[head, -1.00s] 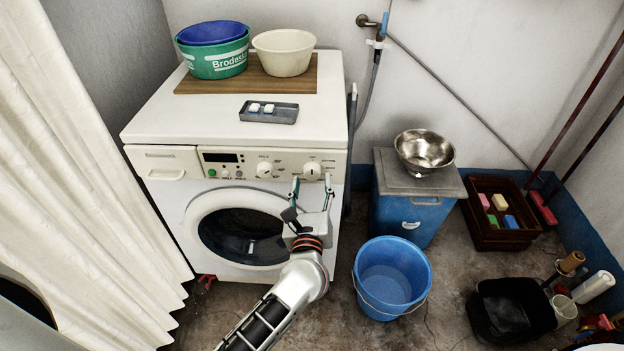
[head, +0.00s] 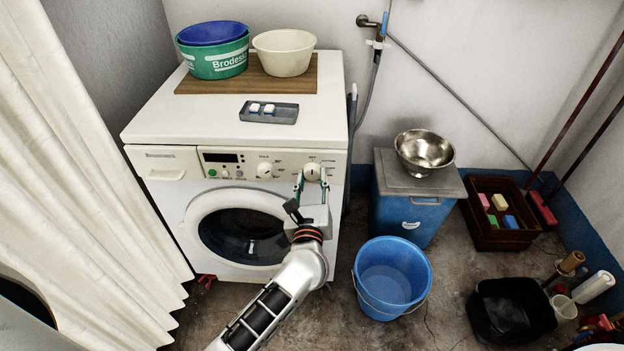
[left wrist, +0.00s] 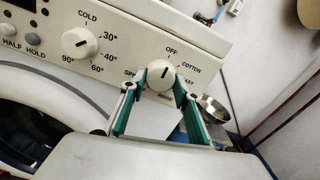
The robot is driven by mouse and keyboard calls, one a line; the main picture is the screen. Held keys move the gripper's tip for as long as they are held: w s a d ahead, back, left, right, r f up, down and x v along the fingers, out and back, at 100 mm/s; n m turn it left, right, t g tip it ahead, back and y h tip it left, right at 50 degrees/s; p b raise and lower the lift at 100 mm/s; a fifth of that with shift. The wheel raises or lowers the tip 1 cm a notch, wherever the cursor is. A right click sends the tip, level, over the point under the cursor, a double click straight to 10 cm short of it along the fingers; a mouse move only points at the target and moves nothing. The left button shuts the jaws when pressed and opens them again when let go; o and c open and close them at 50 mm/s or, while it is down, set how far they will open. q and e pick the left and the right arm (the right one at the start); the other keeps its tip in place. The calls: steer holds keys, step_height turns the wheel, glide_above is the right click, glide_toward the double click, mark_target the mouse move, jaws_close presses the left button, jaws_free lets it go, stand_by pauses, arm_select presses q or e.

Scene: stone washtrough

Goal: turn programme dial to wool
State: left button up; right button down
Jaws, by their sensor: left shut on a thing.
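The programme dial (head: 312,171) is a round cream knob at the right end of the washing machine's panel. In the left wrist view the dial (left wrist: 161,75) has a dark pointer line near upright, towards OFF. COTTON shows to its right; the labels lower down are partly hidden by the fingers, and I cannot read WOOL. My left gripper (head: 312,179) has its green-padded fingers on both sides of the dial, shut on it. My right gripper is in neither view.
The temperature dial (left wrist: 79,42) sits left on the same panel. The round door (head: 243,233) is below. A soap tray (head: 269,112) and basins (head: 284,52) stand on top. A blue bucket (head: 392,277) stands on the floor to the right.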

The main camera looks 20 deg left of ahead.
arm_select(q)
steer(key=shift+r+m, duration=0.15)
steer(key=shift+m, duration=0.25)
steer(key=shift+r+m+p, duration=0.1)
steer(key=shift+m+p, duration=0.6)
steer(key=m+p, duration=0.2)
steer(key=m, duration=0.2)
steer(key=shift+a+m+p, duration=0.1)
steer(key=shift+m+p, duration=0.2)
steer(key=shift+p, duration=0.05)
steer(key=m+p, duration=0.3)
steer(key=m, duration=0.2)
steer(key=shift+a, duration=0.1)
steer(key=m+p, duration=0.2)
steer(key=m, duration=0.2)
steer(key=m+p, duration=0.2)
steer(key=m, duration=0.3)
steer(key=shift+s+p, duration=0.1)
steer(key=shift+p, duration=0.3)
steer(key=shift+m+p, duration=0.35)
steer(key=shift+m, duration=0.95)
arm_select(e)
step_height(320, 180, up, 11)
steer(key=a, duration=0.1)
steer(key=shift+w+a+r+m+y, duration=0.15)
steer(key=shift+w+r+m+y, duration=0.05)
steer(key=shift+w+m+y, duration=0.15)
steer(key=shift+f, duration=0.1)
